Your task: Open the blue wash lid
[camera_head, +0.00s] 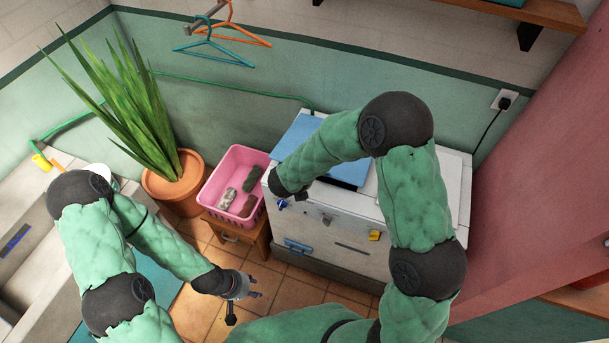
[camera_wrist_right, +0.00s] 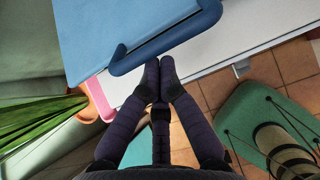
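The blue wash lid (camera_head: 299,136) lies on the left part of the white washing machine's top, partly hidden by my right arm. In the right wrist view the flat light-blue lid (camera_wrist_right: 105,30) has a darker blue raised bar (camera_wrist_right: 168,42) along its edge. My right gripper (camera_wrist_right: 160,64) has its fingers close together, with the tips at or just below this bar; contact cannot be told. I see nothing between them. In the head view the right fingers are mostly hidden at the machine's front left corner. My left gripper (camera_head: 250,290) is open and empty above the floor.
A pink basket (camera_head: 212,192) with several items stands on a wooden stool (camera_head: 238,235) left of the machine (camera_head: 345,215). A potted plant (camera_head: 172,190) is further left. Hangers (camera_head: 215,50) hang above. A pink wall (camera_head: 545,170) is at the right. Tiled floor is clear in front.

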